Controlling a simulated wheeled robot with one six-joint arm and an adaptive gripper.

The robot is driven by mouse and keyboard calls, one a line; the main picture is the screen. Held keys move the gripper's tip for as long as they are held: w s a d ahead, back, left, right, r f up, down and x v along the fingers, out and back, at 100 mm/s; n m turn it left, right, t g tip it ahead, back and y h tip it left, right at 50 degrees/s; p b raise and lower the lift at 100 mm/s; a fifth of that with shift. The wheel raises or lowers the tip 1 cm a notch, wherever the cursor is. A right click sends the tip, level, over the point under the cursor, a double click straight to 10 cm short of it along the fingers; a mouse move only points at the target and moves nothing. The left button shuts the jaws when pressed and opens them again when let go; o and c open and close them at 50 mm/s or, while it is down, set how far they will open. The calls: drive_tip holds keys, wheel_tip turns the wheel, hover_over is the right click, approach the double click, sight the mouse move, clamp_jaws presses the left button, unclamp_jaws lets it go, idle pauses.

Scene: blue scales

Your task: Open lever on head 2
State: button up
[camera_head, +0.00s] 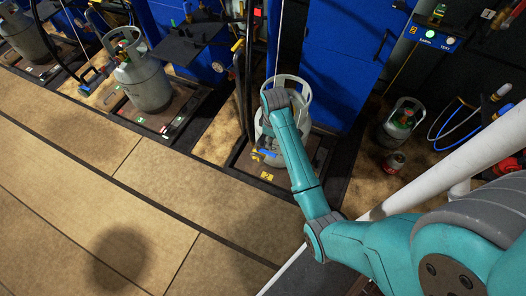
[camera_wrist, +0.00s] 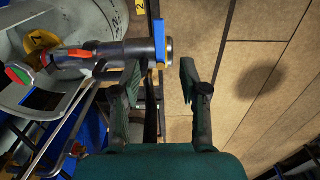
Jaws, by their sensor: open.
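The filling head (camera_wrist: 115,52), a grey barrel with a blue lever (camera_wrist: 160,40) across its right end, shows in the wrist view against a grey gas cylinder (camera_wrist: 98,20). A red and green handle (camera_wrist: 20,74) shows at its left. My gripper (camera_wrist: 160,82) is open and empty, its two fingers apart just below the blue lever, with no clear contact. In the head view the cylinder (camera_head: 302,84) stands on the scale beside a yellow "2" tag (camera_head: 266,176). Something blue (camera_head: 268,153) shows there below my wrist. My arm hides much of the cylinder and the fingertips.
A blue cabinet (camera_head: 335,60) stands behind the cylinder. Another grey cylinder (camera_head: 145,82) stands on a scale to the left. A small cylinder (camera_head: 402,118) and a red can (camera_head: 394,162) are at the right. The tan floor (camera_head: 130,190) in front is clear.

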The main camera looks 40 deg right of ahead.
sight(270, 153)
drive_tip(key=f, duration=1)
drive_tip(key=shift+w+d+f, duration=0.1)
drive_tip(key=shift+w, duration=0.15)
clamp_jaws()
